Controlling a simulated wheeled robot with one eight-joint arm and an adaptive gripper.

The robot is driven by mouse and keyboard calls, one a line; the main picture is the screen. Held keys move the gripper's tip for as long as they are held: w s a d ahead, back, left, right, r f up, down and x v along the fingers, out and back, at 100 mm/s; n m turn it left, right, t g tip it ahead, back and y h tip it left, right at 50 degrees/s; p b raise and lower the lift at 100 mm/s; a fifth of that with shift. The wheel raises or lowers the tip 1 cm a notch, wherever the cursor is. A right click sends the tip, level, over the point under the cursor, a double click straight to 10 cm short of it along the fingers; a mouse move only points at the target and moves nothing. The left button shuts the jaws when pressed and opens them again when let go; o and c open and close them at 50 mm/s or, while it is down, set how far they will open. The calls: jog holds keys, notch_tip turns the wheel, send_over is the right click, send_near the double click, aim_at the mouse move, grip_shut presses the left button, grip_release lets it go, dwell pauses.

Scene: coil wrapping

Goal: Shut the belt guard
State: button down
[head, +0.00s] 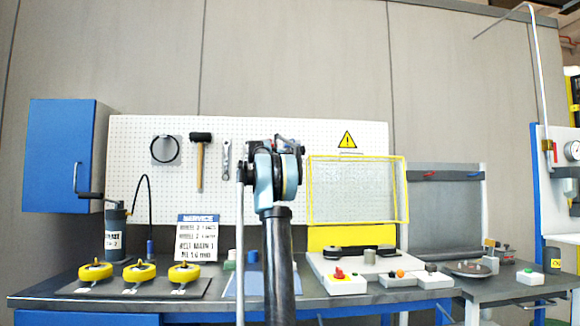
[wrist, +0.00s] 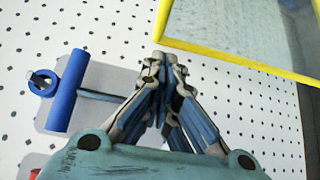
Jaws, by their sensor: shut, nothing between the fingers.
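The belt guard (head: 358,222), a yellow frame with a see-through mesh panel, stands raised above the belt drive at the back of the bench. In the wrist view its yellow frame (wrist: 240,62) crosses the upper right, with one corner close to my fingertips. My gripper (wrist: 165,60) is shut and empty beside that corner; I cannot tell whether it touches the frame. In the head view my own wrist hides the fingers, just left of the guard. Under the guard, the belt drive (head: 345,252) with dark belt and grey pulley sits uncovered on a white base.
A pegboard (wrist: 100,20) lies behind my gripper, with a blue-handled tool (wrist: 68,90) on a grey plate. Control boxes with a red knob (head: 339,272) and an orange button (head: 400,273) stand before the drive. Yellow wheels (head: 140,271) and a service sign (head: 197,238) are left.

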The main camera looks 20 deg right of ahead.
jog(key=shift+x, duration=1.5)
